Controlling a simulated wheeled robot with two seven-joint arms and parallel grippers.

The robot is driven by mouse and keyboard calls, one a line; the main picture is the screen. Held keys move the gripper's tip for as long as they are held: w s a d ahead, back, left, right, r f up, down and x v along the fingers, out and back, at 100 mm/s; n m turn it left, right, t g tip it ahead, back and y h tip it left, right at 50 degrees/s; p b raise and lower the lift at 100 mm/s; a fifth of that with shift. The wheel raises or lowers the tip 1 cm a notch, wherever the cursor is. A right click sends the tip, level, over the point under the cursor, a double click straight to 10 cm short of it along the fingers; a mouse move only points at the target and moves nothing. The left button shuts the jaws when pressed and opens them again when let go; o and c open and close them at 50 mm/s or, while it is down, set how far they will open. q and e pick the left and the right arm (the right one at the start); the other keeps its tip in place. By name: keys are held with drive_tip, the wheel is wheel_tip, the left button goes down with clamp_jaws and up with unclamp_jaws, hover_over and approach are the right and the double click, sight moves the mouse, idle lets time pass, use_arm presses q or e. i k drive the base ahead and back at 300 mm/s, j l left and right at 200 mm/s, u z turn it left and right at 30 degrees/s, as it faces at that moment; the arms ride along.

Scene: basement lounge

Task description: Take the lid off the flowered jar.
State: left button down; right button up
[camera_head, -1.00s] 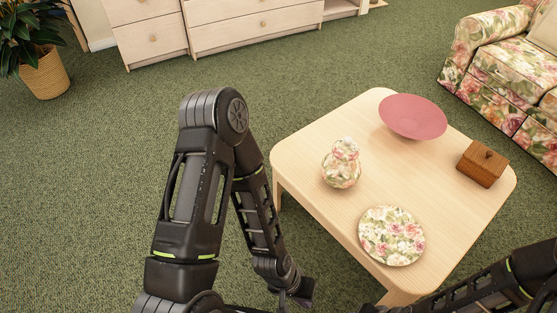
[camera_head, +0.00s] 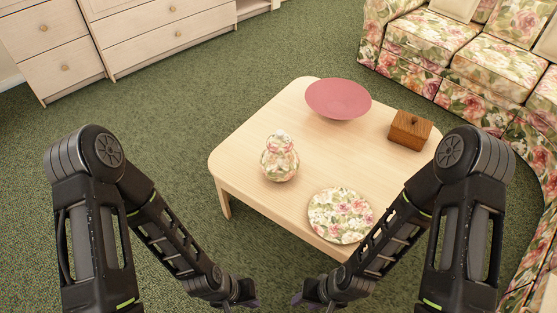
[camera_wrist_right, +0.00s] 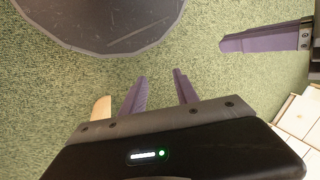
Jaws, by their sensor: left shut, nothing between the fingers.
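The flowered jar (camera_head: 280,165) stands upright on the light wooden table, near its left side. Its lid (camera_head: 281,140), in the same flower pattern with a small knob, sits on top. My left gripper (camera_head: 246,301) is low at the bottom of the head view, in front of the table and apart from the jar; it is shut and empty. My right gripper (camera_head: 306,298) is just to its right, also clear of the jar. In the right wrist view my right gripper (camera_wrist_right: 160,86) has its purple fingers apart with only carpet between them.
The table (camera_head: 235,160) also holds a flowered plate (camera_head: 340,215) in front of the jar, a pink bowl (camera_head: 338,99) behind it and a wooden box (camera_head: 410,130) at the right. Pale drawers (camera_head: 150,30) and a flowered sofa (camera_head: 435,40) stand beyond. Green carpet lies free left of the table.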

sight(280, 143)
drive_tip(key=i+j+u, duration=0.1)
drive_tip(key=j+u, duration=0.35)
drive_tip(key=i+j+u, duration=0.2)
drive_tip(key=u, duration=0.2)
